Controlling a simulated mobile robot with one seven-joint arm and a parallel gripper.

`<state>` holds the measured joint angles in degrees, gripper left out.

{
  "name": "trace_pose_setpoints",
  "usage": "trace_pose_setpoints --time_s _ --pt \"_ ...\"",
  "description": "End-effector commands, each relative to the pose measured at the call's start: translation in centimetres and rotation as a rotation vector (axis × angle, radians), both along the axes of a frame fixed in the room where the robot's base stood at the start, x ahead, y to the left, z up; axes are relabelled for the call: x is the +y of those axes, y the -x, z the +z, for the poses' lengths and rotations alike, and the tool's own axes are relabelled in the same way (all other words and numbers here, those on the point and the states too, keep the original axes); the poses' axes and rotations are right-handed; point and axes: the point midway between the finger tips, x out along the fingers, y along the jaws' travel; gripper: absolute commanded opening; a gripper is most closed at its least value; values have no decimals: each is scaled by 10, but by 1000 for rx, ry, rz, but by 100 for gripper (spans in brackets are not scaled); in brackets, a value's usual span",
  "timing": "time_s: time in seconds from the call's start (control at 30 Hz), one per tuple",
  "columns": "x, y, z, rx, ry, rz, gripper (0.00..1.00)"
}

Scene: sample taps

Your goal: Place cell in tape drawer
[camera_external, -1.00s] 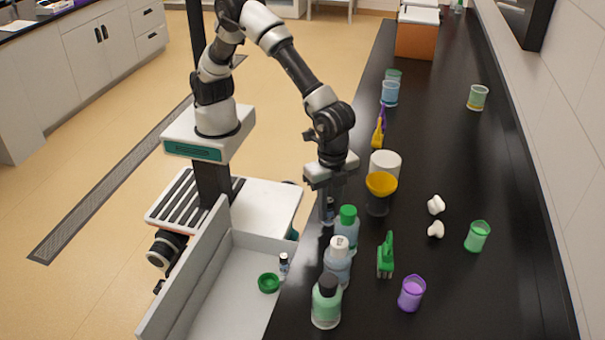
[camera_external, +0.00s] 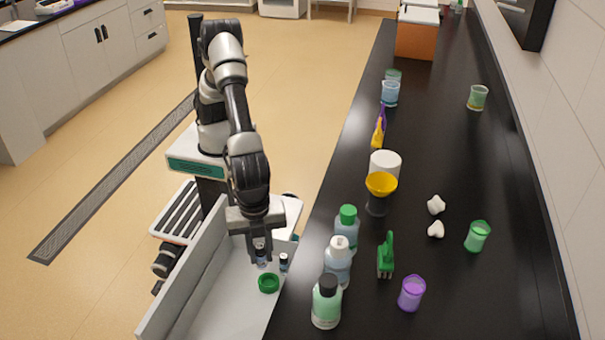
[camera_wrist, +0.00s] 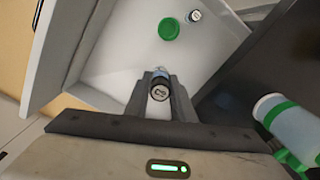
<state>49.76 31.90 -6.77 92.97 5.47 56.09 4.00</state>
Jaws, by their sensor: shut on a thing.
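My gripper (camera_external: 259,247) is shut on a small dark-capped cell (camera_external: 261,257), held upright over the open drawer (camera_external: 222,300). In the wrist view the cell (camera_wrist: 159,88) sits between the two fingers, its round dark top facing the camera. The drawer's pale floor (camera_wrist: 125,50) shows beyond it. A green tape roll (camera_external: 269,283) lies in the drawer, and it also shows in the wrist view (camera_wrist: 169,29). A second small dark-capped cell (camera_external: 284,262) stands in the drawer near the roll and the counter side. Whether the held cell touches the drawer floor is unclear.
The black counter (camera_external: 440,150) runs along the drawer's right side. Bottles with green (camera_external: 347,225), white (camera_external: 338,262) and black (camera_external: 326,302) caps stand close to its edge. A yellow funnel (camera_external: 380,184) stands behind them. The drawer's front wall (camera_external: 185,275) rises on the left.

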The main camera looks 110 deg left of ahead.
Motion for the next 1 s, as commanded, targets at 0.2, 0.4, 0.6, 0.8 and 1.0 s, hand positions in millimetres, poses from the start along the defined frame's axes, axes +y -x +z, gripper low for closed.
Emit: trace_pose_setpoints --time_s 0.2,0.4,0.6,0.8,1.0 --pt "-45 75 -63 5 8 -142 0" --pt "-63 113 -84 8 16 -206 0" --pt "-66 121 -105 11 16 -219 0" --pt "-66 121 -136 10 16 -220 0" --pt "-65 121 -158 10 15 -219 0"
